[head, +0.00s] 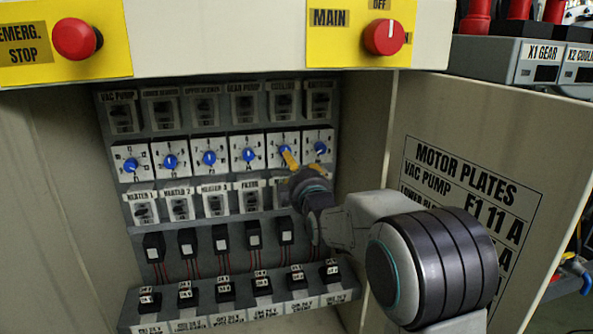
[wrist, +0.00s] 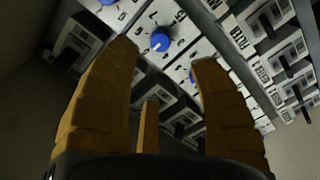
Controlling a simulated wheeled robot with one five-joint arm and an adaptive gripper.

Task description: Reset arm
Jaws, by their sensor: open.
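My arm reaches from the lower right of the head view into an open control cabinet. My gripper (head: 289,158) is in front of the row of blue dials, near the fifth one from the left. In the wrist view its brown fingers (wrist: 165,62) stand apart, with nothing between them. A blue dial (wrist: 161,41) shows beyond the gap between the fingertips. Another blue dial is partly hidden by the right finger. I cannot tell whether a fingertip touches the panel.
Labelled switches (head: 245,105) sit above the dials, and terminal blocks (head: 225,290) line the shelf below. The cabinet door (head: 470,150) stands open at right. A red emergency stop button (head: 74,38) and a red main switch (head: 384,37) are above the opening.

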